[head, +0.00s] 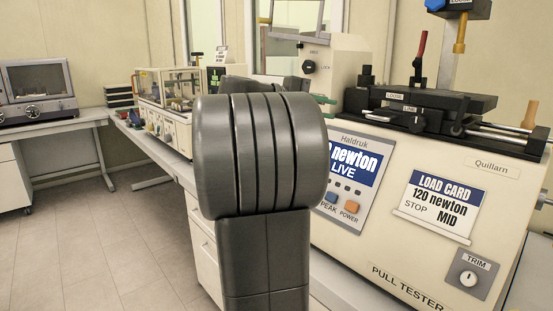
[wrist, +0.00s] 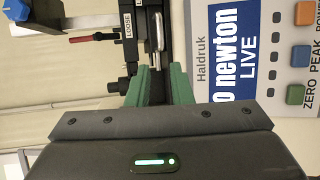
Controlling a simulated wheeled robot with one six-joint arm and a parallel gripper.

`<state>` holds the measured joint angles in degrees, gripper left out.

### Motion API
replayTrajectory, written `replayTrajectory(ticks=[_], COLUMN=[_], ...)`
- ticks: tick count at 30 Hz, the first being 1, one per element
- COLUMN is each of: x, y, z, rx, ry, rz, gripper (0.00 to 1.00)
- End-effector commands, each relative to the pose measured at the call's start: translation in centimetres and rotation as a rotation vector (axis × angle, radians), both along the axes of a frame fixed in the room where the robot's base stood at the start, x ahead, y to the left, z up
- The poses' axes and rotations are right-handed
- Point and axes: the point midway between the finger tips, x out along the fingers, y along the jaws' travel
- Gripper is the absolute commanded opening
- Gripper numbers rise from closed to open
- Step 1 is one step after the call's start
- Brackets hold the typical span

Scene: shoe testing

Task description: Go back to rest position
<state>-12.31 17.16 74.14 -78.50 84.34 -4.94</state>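My gripper (wrist: 160,70) shows in the wrist view as two green fingers standing apart, with dark machine parts seen in the gap. I see nothing clearly held between them. In the head view my grey arm fills the middle and hides most of the gripper; a bit of green finger shows just right of the arm, in front of the pull tester (head: 395,268).
The pull tester carries a black clamp (head: 420,99), a red-handled lever (head: 420,52) and a load card (head: 440,203) reading 120 newton, STOP MID. A cream bench machine (head: 165,125) stands at the left, with another bench (head: 60,118) beyond. The floor (head: 105,240) at left is clear.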

Motion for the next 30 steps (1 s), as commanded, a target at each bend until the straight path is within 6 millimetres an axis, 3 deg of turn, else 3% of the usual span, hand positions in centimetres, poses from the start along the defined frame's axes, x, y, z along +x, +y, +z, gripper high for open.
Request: replayTrajectory(ticks=[22,30], x=[3.9,0.8], y=[-13.7,-15.9], z=[-2.9,-2.8], rx=[0.001,0.001], ry=[0.003,0.002], rz=[-0.011,-0.009], gripper=[0.20,0.20])
